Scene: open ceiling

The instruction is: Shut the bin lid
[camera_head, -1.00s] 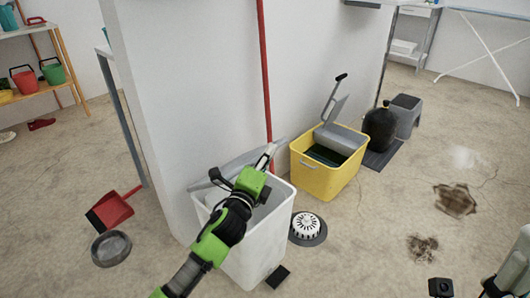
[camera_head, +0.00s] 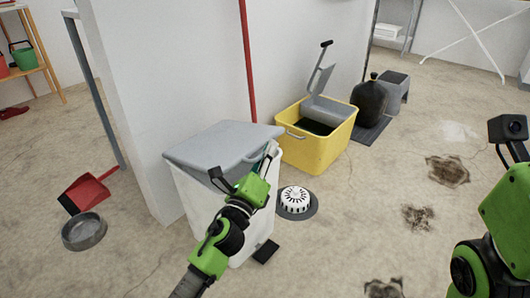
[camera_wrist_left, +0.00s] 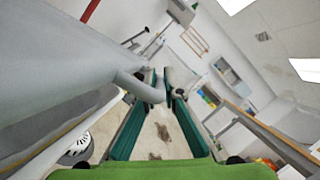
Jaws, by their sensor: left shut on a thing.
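The white bin (camera_head: 188,205) stands against the end of the white partition wall. My left gripper (camera_head: 267,158) is at the lid's front right edge. In the left wrist view the fingers (camera_wrist_left: 160,88) are shut on the lid's grey bar handle (camera_wrist_left: 142,86), with the lid (camera_wrist_left: 60,60) filling the left side. My right arm shows at the right edge of the head view, but its fingers are out of frame.
A yellow bucket (camera_head: 304,152) with its wringer stands behind the bin. A red dustpan (camera_head: 86,192) and a grey bowl (camera_head: 84,231) lie at the left. Floor at the right is open, with stains.

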